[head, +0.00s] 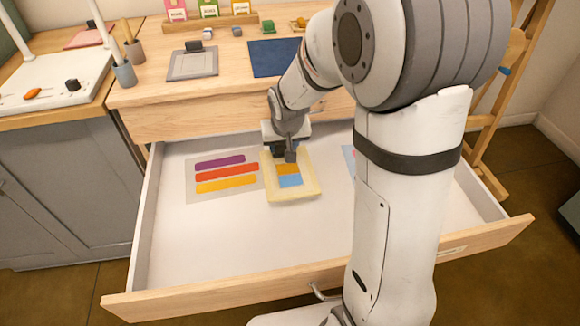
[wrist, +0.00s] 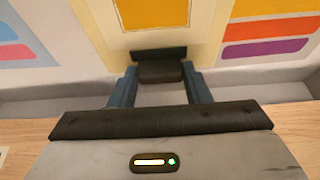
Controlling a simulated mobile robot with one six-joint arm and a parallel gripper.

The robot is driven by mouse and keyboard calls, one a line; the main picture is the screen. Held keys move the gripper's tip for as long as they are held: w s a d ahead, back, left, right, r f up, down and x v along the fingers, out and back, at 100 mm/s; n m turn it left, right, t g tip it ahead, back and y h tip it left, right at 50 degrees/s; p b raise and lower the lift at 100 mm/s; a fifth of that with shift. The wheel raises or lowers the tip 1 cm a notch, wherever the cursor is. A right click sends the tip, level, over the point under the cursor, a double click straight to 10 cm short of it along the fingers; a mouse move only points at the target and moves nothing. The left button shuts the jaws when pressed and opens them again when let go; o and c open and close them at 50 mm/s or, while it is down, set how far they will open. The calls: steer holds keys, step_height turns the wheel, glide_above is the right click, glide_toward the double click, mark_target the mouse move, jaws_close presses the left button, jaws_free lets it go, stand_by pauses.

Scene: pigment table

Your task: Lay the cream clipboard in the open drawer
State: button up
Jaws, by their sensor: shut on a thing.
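The cream clipboard (head: 305,187) shows in the head view in or just above the open drawer, with an orange and blue sheet on its face. My gripper (head: 288,152) is shut on its far edge at the dark clip. In the wrist view the clipboard (wrist: 195,30) runs away from my fingers, and the gripper (wrist: 160,75) holds it by the clip. The open drawer (head: 220,245) has a pale floor and a wooden front. I cannot tell whether the clipboard touches the drawer floor.
A sheet with purple, red and yellow stripes (head: 225,175) lies in the drawer left of the clipboard. Another sheet (head: 349,158) is partly hidden by my arm at right. The drawer's front left floor is bare.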

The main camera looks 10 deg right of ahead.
step_height(320, 180, down, 6)
steer(key=shift+r+b, duration=0.2)
steer(key=shift+b, duration=0.55)
steer(key=shift+r, duration=0.1)
steer(key=o, duration=1.1)
steer(key=shift+c, duration=0.2)
